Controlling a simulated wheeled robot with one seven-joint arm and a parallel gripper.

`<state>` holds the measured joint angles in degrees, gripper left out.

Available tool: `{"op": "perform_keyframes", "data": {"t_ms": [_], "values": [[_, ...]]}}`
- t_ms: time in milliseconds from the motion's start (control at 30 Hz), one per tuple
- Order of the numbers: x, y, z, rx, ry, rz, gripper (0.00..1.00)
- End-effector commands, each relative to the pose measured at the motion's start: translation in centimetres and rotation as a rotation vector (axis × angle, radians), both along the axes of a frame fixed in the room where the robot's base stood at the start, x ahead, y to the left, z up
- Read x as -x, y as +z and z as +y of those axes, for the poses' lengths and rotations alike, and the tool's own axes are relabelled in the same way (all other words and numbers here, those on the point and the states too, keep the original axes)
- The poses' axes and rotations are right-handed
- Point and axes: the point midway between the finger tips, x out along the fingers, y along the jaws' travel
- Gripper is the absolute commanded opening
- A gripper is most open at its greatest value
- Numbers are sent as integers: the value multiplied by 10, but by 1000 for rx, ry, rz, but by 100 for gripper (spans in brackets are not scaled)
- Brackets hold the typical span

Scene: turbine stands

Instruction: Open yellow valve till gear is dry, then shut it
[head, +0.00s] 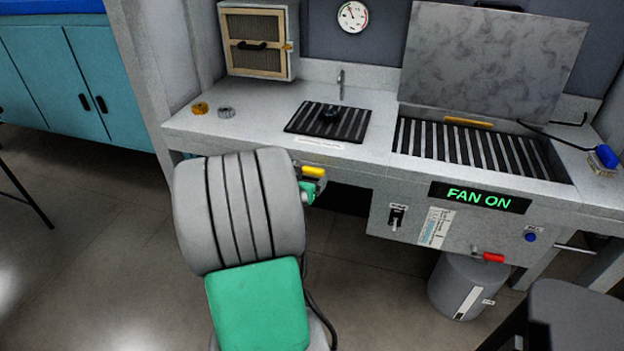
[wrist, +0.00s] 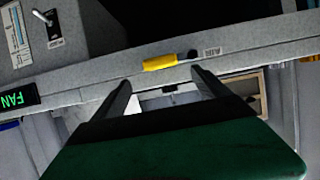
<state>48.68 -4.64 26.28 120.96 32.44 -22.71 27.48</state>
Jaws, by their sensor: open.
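The yellow valve handle (head: 313,171) sits on the bench's front edge, left of centre. It lies roughly crosswise in the wrist view (wrist: 160,62), on a dark stem beside a small label. My gripper (wrist: 161,80) is open, its two fingers apart just short of the handle, with nothing between them. In the head view my arm hides most of it. A small dark gear-like part (head: 331,113) lies on the black slatted grate (head: 298,123), below a thin upright nozzle (head: 340,85). I cannot tell whether it is wet.
A red-handled valve (head: 493,257) is on the lower right front, above a grey bin (head: 470,285). A raised lid (head: 490,62) stands over a larger grate. A sign (head: 479,198) reads FAN ON.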

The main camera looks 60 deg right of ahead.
Motion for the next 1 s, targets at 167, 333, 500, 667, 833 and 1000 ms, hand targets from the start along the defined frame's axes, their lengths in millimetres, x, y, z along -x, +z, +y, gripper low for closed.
{"op": "perform_keyframes", "data": {"t_ms": [167,333,500,667,833,1000], "values": [[-2,-10,-28,1,-4,0,85],[-7,-21,-56,1,-3,0,85],[-10,-26,-68,2,0,0,85],[-10,-26,-68,2,1,-1,85],[-11,-26,-68,2,1,-1,76],[-11,-26,-68,1,1,-1,62]]}}
